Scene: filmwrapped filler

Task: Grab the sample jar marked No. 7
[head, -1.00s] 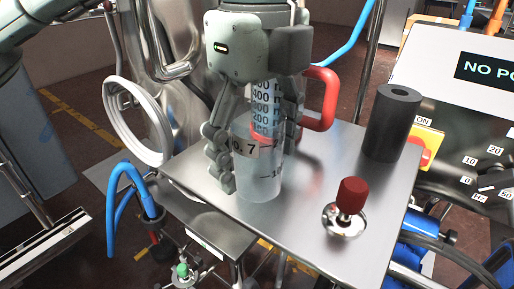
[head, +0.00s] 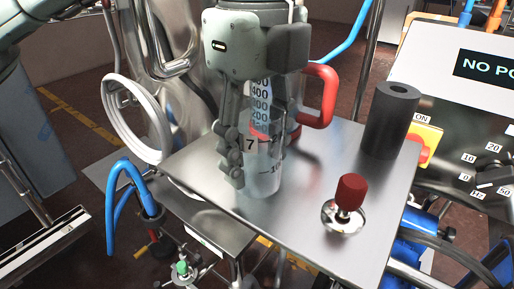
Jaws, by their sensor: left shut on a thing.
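The sample jar (head: 264,172) is a clear cylinder with a pale label that reads 7 and dark scale marks. It stands upright on, or just above, the steel table (head: 300,225); I cannot tell which. My left gripper (head: 258,150) comes down from above with its fingers around the jar and is shut on it. The fingers hide the jar's left side and part of the label. A red-edged piece with numbers from 200 to 500 shows at the jar's upper part, between the fingers. My right gripper is not in view.
A black hollow cylinder (head: 390,120) stands at the table's back right. A red-capped valve (head: 349,195) stands at the front right. A red handle (head: 322,95) rises behind the jar. A control panel (head: 470,130) is at the right, and blue hoses (head: 118,185) hang at the left.

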